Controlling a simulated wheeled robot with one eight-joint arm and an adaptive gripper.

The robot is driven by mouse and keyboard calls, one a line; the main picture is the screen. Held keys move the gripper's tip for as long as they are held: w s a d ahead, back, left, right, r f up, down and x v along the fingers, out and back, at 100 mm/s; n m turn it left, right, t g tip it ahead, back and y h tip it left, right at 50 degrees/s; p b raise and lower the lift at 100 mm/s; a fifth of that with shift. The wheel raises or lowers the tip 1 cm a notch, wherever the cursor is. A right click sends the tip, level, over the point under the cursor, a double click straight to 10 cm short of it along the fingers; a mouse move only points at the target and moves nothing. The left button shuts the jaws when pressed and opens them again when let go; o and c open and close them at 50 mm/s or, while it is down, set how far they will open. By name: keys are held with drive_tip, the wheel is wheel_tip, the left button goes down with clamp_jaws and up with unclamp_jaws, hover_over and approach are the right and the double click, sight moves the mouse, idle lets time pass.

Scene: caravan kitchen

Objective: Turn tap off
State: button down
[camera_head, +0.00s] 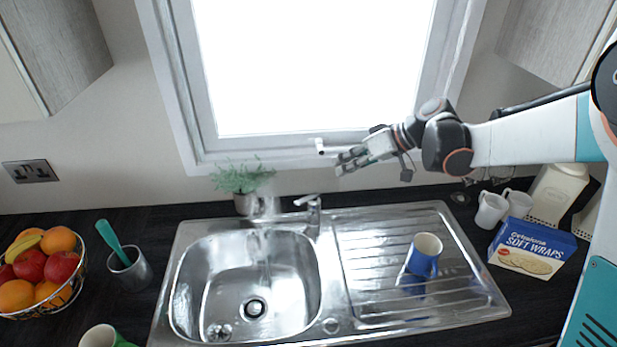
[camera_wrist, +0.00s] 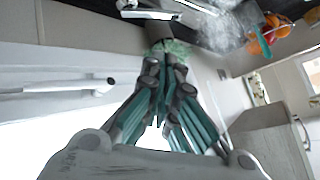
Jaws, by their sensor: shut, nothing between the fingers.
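The chrome tap (camera_head: 311,212) stands at the back of the sink, its lever on top and pointing left.
A potted plant (camera_head: 243,181) stands left of the tap. A blue mug (camera_head: 425,256) stands on the drainboard (camera_head: 365,300). White mugs (camera_head: 490,210) and a wraps box (camera_head: 532,247) are at right. A fruit bowl (camera_head: 70,290) and a cup with a teal utensil (camera_head: 130,272) are at left.

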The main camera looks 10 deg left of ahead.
drive_tip(key=a+r+n, duration=0.1)
drive_tip(key=n, duration=0.1)
drive_tip(key=b, duration=0.2)
hover_over(306, 200)
drive_tip(key=w, duration=0.1)
drive_tip(key=shift+g, duration=0.4)
drive_tip(key=f, duration=0.6)
drive_tip(key=shift+w+d+f, duration=0.15)
drive_tip(key=shift+d+f, duration=0.15)
drive_tip(key=shift+f, duration=0.1)
drive_tip(key=shift+s+a+f, duration=0.1)
drive_tip(key=shift+s+f, duration=0.1)
drive_tip(key=shift+f, duration=0.4)
drive_tip(key=shift+s+a+f, duration=0.1)
drive_tip(key=shift+s+f, duration=0.1)
drive_tip(key=shift+f, duration=0.35)
drive_tip(key=shift+s+f, duration=0.25)
drive_tip(key=shift+f, duration=0.3)
